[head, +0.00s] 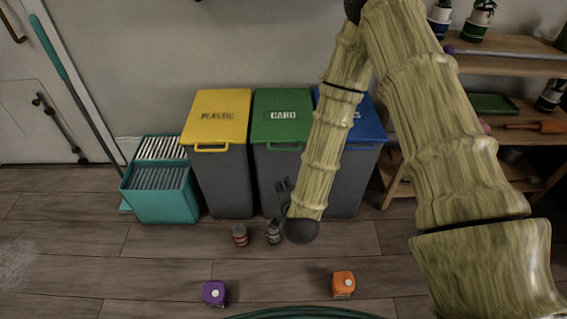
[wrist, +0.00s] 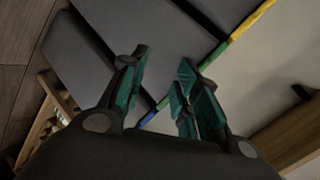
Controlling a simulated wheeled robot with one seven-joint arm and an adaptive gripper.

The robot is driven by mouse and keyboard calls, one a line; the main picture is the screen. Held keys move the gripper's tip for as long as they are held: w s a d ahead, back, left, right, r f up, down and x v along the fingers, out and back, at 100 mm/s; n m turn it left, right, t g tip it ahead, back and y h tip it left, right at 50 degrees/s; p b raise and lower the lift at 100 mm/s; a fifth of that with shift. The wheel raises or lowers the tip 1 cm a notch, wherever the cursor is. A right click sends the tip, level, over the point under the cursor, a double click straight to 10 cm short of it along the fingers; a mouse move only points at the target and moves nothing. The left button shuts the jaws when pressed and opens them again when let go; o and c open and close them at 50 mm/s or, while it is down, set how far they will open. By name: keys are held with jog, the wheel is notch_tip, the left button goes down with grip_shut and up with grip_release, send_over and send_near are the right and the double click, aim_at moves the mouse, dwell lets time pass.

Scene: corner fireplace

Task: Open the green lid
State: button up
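The green lid (head: 270,115), marked CARD, lies shut on the middle grey bin, with a green handle (head: 285,147) along its front edge. In the wrist view the green lid edge (wrist: 213,54) shows as a thin strip beyond my fingers, between yellow and blue strips. My gripper (head: 283,186) is low in front of the middle bin, below the handle and apart from it. In the wrist view my gripper (wrist: 163,60) has its two teal-padded fingers spread with nothing between them. My arm hides part of the blue-lidded bin.
A yellow-lidded bin (head: 218,115) stands to the left and a blue-lidded bin (head: 360,120) to the right. Two cans (head: 240,235) (head: 273,232), a purple block (head: 214,293) and an orange block (head: 343,283) are on the floor. A teal bucket (head: 160,199) and wooden shelves (head: 515,68) flank the bins.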

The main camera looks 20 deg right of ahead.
aim_at(284, 150)
jog(key=w+d+m+t+h+b, duration=0.1)
jog(key=w+m+b, duration=0.1)
jog(key=w, duration=0.3)
jog(key=w+d+m+t+h+b, duration=0.1)
jog(key=w+m+b, duration=0.1)
jog(key=w, duration=0.4)
jog(key=w+d+r+m+t+b, duration=0.1)
jog(key=w+d+m+b, duration=0.1)
jog(key=w+b, duration=0.2)
jog(key=shift+w+r+h, duration=0.1)
jog(key=shift+w+h, duration=0.3)
jog(key=shift+w, duration=0.25)
grip_shut()
